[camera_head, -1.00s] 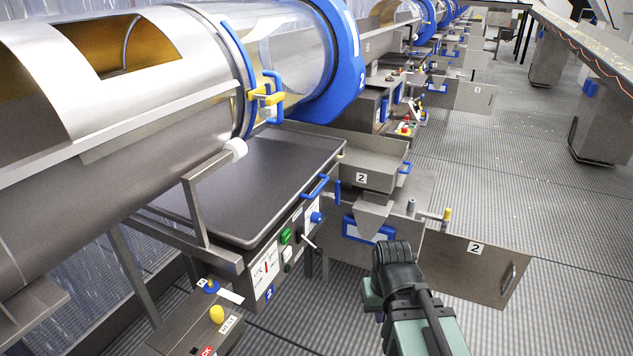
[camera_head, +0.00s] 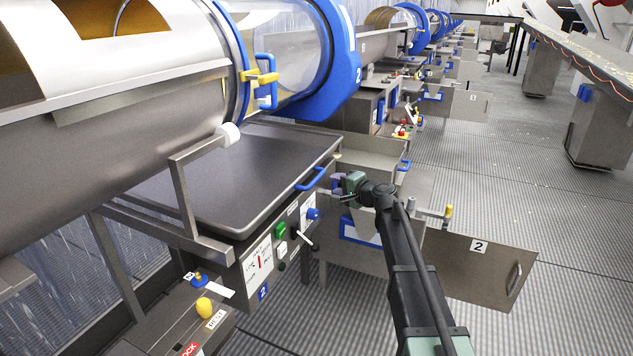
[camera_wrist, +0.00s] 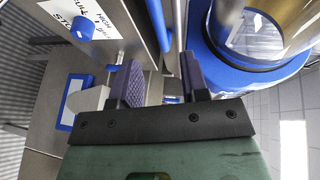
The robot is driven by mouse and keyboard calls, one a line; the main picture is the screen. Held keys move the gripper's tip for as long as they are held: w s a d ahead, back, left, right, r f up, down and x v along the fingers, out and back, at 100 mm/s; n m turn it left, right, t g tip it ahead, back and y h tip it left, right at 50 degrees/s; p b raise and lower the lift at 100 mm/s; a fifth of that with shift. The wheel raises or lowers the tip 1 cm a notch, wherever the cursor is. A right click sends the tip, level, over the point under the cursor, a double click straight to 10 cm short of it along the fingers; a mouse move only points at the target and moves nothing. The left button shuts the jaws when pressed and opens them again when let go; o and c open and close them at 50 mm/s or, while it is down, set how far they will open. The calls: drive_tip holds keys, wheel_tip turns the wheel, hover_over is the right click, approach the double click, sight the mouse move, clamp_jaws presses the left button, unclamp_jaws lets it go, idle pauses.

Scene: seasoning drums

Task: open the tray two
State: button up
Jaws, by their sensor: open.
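A wide dark flat tray (camera_head: 240,180) sits under the drum marked 2, with a blue bar handle (camera_head: 311,179) on its front edge. My gripper (camera_head: 338,187) is open with purple fingers, just right of that handle in the head view. In the wrist view, my gripper (camera_wrist: 160,85) has its fingers apart with nothing visibly held, and a blue bar (camera_wrist: 158,25) runs ahead of the gap. Contact with the bar cannot be told. A smaller metal tray (camera_head: 365,153) with its own blue handle (camera_head: 403,166) is behind my arm, its front partly hidden.
A control panel with a blue knob (camera_head: 312,214) is below the dark tray. An open metal door labelled 2 (camera_head: 478,268) stands out at the right of my arm. The drum's blue ring (camera_head: 340,60) rises above. Open floor (camera_head: 540,200) is on the right.

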sight(316, 179)
drive_tip(key=b+x, duration=0.1)
drive_tip(key=x, duration=0.9)
drive_tip(key=shift+b, duration=0.3)
drive_tip(key=shift+s, duration=0.1)
drive_tip(key=shift+c, duration=0.3)
clamp_jaws()
